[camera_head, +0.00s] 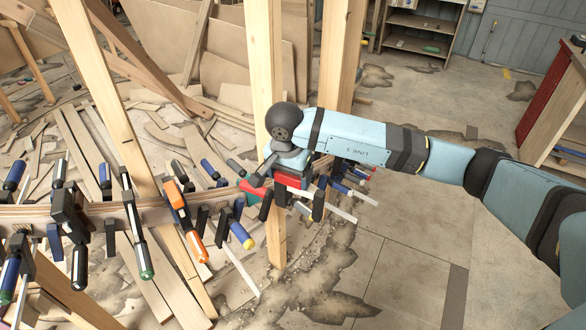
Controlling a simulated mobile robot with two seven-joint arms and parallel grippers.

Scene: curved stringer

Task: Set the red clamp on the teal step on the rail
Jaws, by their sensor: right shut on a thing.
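The curved wooden rail (150,212) runs from the left edge toward the middle, with clamps along it. My right arm comes in from the right, and its gripper (276,176) is at the rail's right-hand part, by an upright post. It is shut on the red clamp (291,181), whose red body shows just below the wrist; the gripper hides part of it. A small teal-green patch (239,207) shows on the rail just left of the gripper; I cannot tell whether it is the teal step. Whether the clamp touches the rail is unclear. My left gripper is not in view.
An orange clamp (185,218) and several dark-handled clamps sit on the rail left of the gripper. More clamps (350,172) crowd behind it on the right. Wooden posts (265,60) stand close by. The floor at lower right (400,270) is clear.

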